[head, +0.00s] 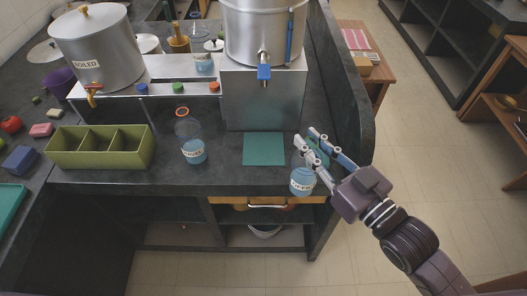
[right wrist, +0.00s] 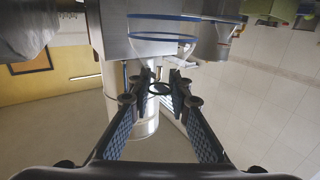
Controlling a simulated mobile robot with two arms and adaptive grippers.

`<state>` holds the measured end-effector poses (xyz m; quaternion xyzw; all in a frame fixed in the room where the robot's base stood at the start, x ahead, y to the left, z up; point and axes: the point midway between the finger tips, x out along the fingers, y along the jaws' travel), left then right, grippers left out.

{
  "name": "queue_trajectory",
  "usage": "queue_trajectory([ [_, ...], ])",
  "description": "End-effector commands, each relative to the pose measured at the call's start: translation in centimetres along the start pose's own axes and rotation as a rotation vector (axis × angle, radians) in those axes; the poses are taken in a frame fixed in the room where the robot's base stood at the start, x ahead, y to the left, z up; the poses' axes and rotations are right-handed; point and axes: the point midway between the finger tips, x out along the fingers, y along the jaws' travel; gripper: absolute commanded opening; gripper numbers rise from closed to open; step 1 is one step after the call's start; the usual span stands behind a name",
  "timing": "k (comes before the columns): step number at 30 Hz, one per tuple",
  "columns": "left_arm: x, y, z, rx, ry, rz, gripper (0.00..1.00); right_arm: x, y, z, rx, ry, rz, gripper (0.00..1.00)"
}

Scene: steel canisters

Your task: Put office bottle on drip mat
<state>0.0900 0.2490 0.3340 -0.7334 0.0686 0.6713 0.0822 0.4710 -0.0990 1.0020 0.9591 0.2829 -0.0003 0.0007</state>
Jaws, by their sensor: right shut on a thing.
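My right gripper (head: 306,136) is shut on a clear bottle (head: 303,183) with blue liquid and a white label at the right end of the counter. The label is too small to read surely. In the right wrist view a dark ring (right wrist: 160,88) shows between the fingers (right wrist: 158,84). The bottle is near the counter's front edge; I cannot tell whether it touches the counter. A teal square mat (head: 264,148) lies bare to its left. A second green mat (head: 323,147) is partly hidden behind the fingers. My left gripper is not in view.
Another labelled blue-liquid bottle (head: 194,150) stands left of the teal mat. An olive divided box (head: 100,148) is farther left. A steel canister (head: 264,35) with a blue tap (head: 264,72) stands on a block behind the mat. A dark wall (head: 345,90) bounds the counter's right side.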

Motion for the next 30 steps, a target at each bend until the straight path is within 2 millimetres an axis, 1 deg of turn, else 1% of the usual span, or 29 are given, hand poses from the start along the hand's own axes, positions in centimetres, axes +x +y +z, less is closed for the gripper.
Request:
queue_trajectory([
  [1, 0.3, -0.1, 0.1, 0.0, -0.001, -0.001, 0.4, 0.1, 0.0, 0.3, -0.003, 0.001, -0.009, 0.0],
  [4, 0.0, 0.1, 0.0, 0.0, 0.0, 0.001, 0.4, 1.0, 0.0, 0.1, -0.001, 0.005, -0.016, 0.0],
  [7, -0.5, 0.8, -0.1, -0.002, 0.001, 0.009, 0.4, 2.6, -0.1, -0.2, -0.001, 0.008, -0.016, 0.0],
  [12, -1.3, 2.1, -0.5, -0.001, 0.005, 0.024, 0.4, 6.4, -0.1, -0.2, 0.0, 0.008, -0.015, 0.0],
  [18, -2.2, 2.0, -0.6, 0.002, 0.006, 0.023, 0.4, 11.2, -0.2, -0.2, 0.0, 0.006, -0.015, 0.0],
  [21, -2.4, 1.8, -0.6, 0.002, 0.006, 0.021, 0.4, 13.1, -0.3, -0.1, 0.0, 0.005, -0.015, 0.0],
  [24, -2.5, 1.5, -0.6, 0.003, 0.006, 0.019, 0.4, 14.2, -0.3, 0.1, 0.0, 0.004, -0.015, 0.0],
  [28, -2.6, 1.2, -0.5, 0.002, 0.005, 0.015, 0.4, 15.0, -0.3, 0.1, 0.0, 0.004, -0.015, 0.0],
  [30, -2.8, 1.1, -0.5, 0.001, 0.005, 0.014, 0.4, 15.9, -0.3, 0.0, -0.001, 0.005, -0.015, 0.0],
])
